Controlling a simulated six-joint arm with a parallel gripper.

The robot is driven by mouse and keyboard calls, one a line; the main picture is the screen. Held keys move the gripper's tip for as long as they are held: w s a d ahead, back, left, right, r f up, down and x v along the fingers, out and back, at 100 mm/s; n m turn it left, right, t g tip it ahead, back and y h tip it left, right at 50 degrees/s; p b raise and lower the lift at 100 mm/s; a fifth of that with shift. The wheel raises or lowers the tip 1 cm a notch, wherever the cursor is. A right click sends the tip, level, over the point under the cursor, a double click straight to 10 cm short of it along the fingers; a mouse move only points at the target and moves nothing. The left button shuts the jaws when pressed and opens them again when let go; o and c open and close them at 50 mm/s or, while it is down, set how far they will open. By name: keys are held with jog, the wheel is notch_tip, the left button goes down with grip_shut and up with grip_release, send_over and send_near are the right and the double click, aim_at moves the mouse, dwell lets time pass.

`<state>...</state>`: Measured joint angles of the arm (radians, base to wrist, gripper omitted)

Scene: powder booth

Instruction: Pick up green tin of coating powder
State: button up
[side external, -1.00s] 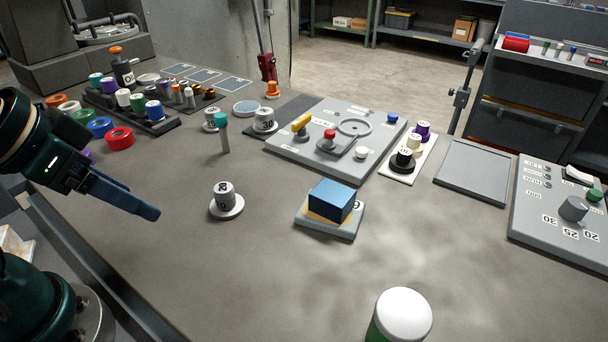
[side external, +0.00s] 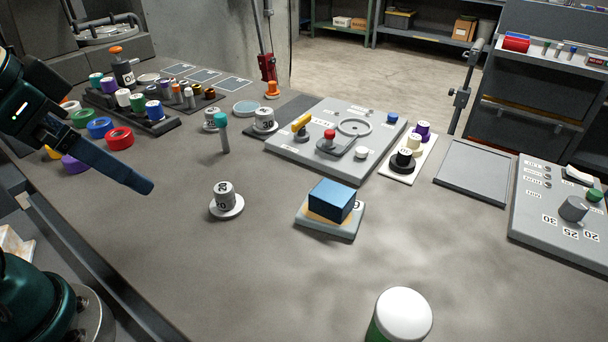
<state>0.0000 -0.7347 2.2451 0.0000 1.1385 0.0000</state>
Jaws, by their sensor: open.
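A large tin (side external: 402,315) with a white lid and a green body stands upright at the bottom edge of the view; its lower part is cut off. Small tins with green, purple, white and blue parts stand in a dark rack at the back left, among them a green one (side external: 138,104). My gripper (side external: 143,187) is at the left, above the table, far from the large tin and in front of the rack. It holds nothing that I can see. Its fingers overlap from this side, so the gap between them is hidden.
Coloured rings, including a red one (side external: 119,138), lie near my gripper. A weight on a white disc (side external: 226,208), a teal-capped vial (side external: 222,133) and a blue block on a grey base (side external: 333,228) stand mid-table.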

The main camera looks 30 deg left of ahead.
jog(key=w+d+r+m+t+h, duration=0.1)
jog(key=w+d+m+t, duration=0.2)
jog(key=w, duration=0.4)
jog(key=w+d+r+m+t+h, duration=0.1)
jog(key=w+d+r+t, duration=0.1)
jog(key=w+d, duration=0.45)
jog(key=m+g+h, duration=0.4)
jog(key=m+h, duration=0.4)
jog(key=h, duration=0.2)
send_over(374, 315)
jog(key=f, duration=0.4)
jog(key=shift+s+d, duration=0.15)
jog(key=shift+d, duration=0.1)
jog(key=f, duration=1)
jog(key=shift+w+f, duration=0.2)
jog(key=shift+f, duration=0.15)
jog(key=shift+x, duration=2.45)
